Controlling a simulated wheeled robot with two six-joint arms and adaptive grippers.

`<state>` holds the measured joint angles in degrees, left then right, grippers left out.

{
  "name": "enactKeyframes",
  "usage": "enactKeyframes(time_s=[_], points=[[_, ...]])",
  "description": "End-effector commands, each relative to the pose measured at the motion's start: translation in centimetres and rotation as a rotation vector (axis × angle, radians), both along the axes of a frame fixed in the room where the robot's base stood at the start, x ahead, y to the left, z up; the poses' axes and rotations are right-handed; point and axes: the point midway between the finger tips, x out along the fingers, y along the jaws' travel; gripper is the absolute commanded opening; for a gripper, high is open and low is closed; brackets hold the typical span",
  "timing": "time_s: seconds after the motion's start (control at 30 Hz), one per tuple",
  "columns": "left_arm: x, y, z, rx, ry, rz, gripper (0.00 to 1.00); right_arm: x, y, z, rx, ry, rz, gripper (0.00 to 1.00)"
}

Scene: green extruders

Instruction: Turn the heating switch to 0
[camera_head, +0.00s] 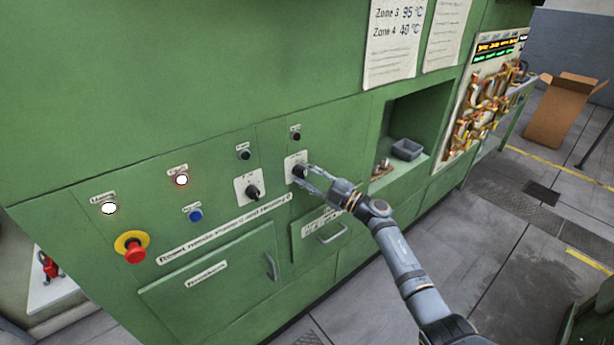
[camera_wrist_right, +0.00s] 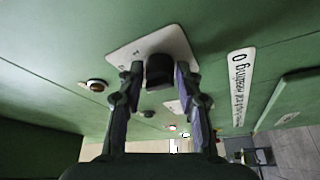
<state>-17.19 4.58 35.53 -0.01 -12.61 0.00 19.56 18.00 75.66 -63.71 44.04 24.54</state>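Two black rotary switches on white plates sit on the green machine's front panel. One switch (camera_head: 253,191) stands free. The other switch (camera_head: 297,170), further right, has my right gripper (camera_head: 309,178) at it; its plate lettering is too small to read. In the right wrist view this black knob (camera_wrist_right: 160,71) lies between the two fingers of my right gripper (camera_wrist_right: 159,80). The fingers are apart, one on each side, with a narrow gap to the knob. A label mentioning Pump 0 and Heating 0 (camera_head: 224,229) is below the switches. My left gripper is not in view.
A red emergency stop (camera_head: 135,253), a blue button (camera_head: 195,215) and lit white lamps (camera_head: 109,208) are left on the panel. A drawer handle (camera_head: 333,234) juts out below my right gripper. A recess with a grey bin (camera_head: 406,149) is to the right.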

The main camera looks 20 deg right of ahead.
Motion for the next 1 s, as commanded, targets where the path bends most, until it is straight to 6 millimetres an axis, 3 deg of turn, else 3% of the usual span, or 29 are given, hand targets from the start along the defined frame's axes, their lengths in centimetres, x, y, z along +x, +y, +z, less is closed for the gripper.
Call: enactKeyframes(time_s=[0.1,0.47,0.8,1.0], points=[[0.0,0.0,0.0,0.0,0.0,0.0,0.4,0.0,0.0,0.0,0.001,0.001,0.0,0.53],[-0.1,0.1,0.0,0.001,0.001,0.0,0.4,-0.5,-0.4,-0.2,0.0,0.002,0.0,0.53],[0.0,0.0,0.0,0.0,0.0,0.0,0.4,-6.3,-5.3,-1.7,-0.004,0.005,0.0,0.53],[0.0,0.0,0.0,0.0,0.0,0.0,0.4,-8.6,-7.2,-2.2,-0.001,0.003,0.001,0.53]])
